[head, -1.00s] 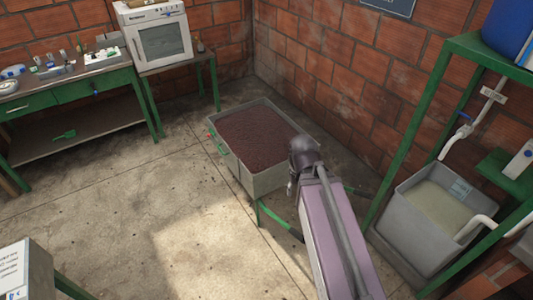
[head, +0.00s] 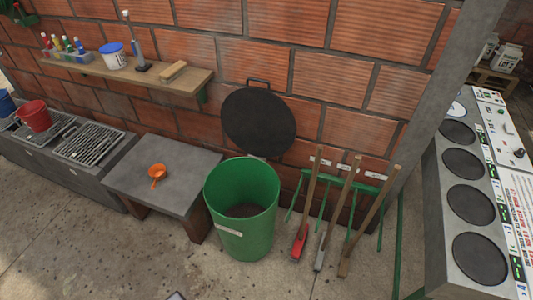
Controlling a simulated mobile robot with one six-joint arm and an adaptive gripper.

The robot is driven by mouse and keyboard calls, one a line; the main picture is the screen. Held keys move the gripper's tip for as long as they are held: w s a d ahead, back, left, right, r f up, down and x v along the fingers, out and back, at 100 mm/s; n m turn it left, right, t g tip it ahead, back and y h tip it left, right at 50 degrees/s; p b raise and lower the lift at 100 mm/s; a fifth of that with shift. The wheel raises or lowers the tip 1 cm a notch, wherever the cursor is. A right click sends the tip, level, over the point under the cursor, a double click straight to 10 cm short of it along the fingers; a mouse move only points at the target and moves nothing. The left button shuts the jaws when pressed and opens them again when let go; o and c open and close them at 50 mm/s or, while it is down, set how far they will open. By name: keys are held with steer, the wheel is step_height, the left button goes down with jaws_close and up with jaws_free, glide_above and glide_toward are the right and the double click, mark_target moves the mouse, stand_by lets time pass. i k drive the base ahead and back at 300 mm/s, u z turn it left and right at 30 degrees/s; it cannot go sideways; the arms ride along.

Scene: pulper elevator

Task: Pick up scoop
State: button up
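An orange scoop (head: 157,172) lies on a low grey slab table (head: 135,190) against the brick wall, left of the middle in the head view. Its cup is toward the top and its handle points down and slightly left. Nothing covers it. My gripper is not in view.
A green bin (head: 243,225) with dark material inside stands right of the slab. Long-handled tools lean on a green rack (head: 345,185) further right. A red bucket (head: 35,115) stands at the left. A shelf (head: 160,82) hangs above.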

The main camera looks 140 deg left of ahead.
mark_target(158, 172)
steer(key=k, duration=0.15)
steer(key=u, duration=3.45)
steer(key=k, duration=0.2)
steer(key=u, duration=1.55)
